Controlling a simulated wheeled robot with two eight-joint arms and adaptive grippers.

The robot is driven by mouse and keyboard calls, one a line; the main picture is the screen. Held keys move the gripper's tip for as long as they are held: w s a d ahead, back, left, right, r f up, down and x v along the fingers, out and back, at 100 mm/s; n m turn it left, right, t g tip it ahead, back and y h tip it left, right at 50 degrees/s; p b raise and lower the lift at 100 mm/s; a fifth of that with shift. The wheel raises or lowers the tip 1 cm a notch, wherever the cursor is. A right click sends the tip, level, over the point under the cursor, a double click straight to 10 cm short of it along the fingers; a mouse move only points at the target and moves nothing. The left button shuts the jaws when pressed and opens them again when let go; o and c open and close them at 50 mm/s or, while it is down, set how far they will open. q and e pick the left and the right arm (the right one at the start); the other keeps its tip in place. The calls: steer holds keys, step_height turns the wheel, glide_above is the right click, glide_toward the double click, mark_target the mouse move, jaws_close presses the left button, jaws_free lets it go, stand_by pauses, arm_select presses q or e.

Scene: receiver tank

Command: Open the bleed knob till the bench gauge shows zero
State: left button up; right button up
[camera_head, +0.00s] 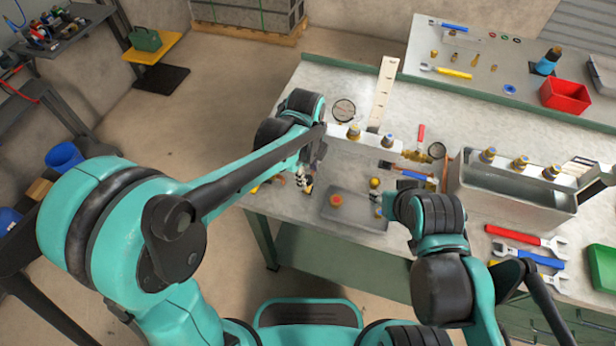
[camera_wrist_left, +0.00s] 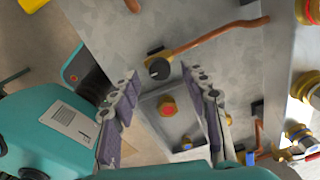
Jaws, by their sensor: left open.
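A black round knob with a pale mark (camera_wrist_left: 159,69) sits on a brass fitting joined to a copper pipe in the left wrist view; it looks like the bleed knob. My left gripper (camera_head: 303,178) is open over the bench's front left part. Its two fingers stand apart on either side of the knob in the wrist view; contact cannot be told.
A shallow grey tray (camera_head: 360,222) holds an orange-red cap (camera_head: 336,200), also in the wrist view (camera_wrist_left: 167,107). A grey metal tank (camera_head: 510,204) with brass fittings stands at right. Wrenches (camera_head: 524,240) lie before it. A red bin (camera_head: 566,95) stands at the back.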

arm_select(q)
steer(key=shift+f, duration=0.7)
jaws_close()
